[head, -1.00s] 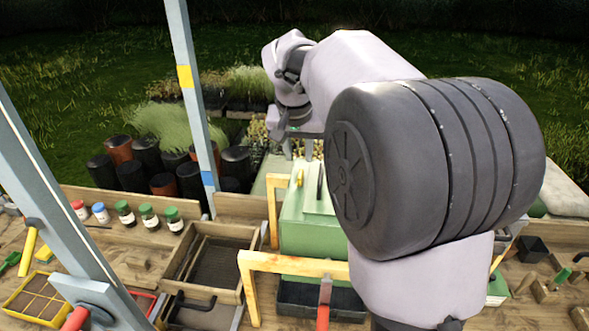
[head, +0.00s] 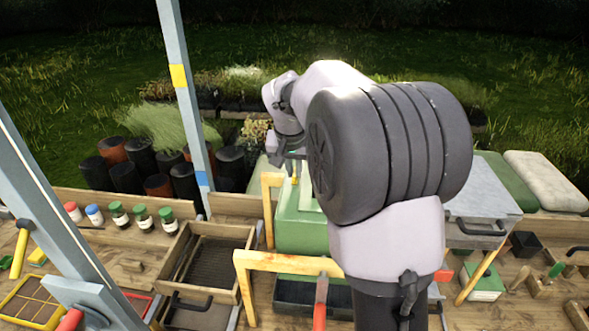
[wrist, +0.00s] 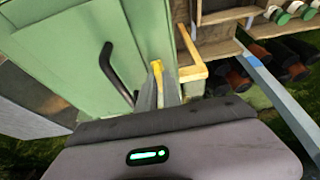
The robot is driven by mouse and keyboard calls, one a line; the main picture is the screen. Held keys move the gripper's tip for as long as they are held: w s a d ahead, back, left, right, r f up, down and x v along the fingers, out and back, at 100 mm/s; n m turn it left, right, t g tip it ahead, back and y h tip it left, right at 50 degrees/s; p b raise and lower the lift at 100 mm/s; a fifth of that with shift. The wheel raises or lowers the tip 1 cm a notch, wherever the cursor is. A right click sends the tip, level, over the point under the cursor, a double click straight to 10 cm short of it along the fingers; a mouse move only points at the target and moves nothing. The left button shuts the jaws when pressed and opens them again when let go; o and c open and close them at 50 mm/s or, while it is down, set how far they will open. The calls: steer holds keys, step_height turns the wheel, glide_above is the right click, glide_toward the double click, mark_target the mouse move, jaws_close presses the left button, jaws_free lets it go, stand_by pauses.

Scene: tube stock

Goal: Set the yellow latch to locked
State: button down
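The green box (head: 292,232) stands on the bench with a yellow latch (head: 294,181) on its top. In the wrist view the yellow latch (wrist: 156,66) shows as a small upright piece right at my fingertips, near the box's edge. My gripper (wrist: 160,84) points at it with its two grey fingers close together. I cannot tell whether they touch or grip the latch. In the head view my gripper (head: 290,166) is just above the box, partly hidden by my arm. A black handle (wrist: 115,72) is on the green lid, left of the fingers.
A wooden frame (head: 290,263) stands around the box's left side and front; part of it (wrist: 194,72) is close to my fingers. A blue-grey post (head: 184,90) rises left of my gripper. Lidded jars (head: 118,215) and a wooden tray (head: 205,257) stand further left.

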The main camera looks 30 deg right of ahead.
steer(key=shift+m, duration=0.4)
steer(key=m+g+h, duration=0.1)
steer(key=m, duration=0.2)
steer(key=shift+m+h+b, duration=0.3)
steer(key=shift+m+b, duration=0.1)
steer(key=m+g+p, duration=0.1)
steer(key=m, duration=0.1)
steer(key=m+g, duration=0.1)
steer(key=m, duration=0.2)
steer(key=shift+r+m+h+p, duration=0.15)
steer(key=shift+m+h+p, duration=0.15)
steer(key=shift+p, duration=0.05)
steer(key=m+g+p, duration=0.2)
steer(key=m+p, duration=0.1)
steer(key=m, duration=0.2)
steer(key=shift+s, duration=0.1)
steer(key=shift+m+g+y+p, duration=0.4)
steer(key=shift+m+g+p, duration=0.2)
steer(key=shift+m+p, duration=0.7)
steer(key=c, duration=1.5)
jaws_free()
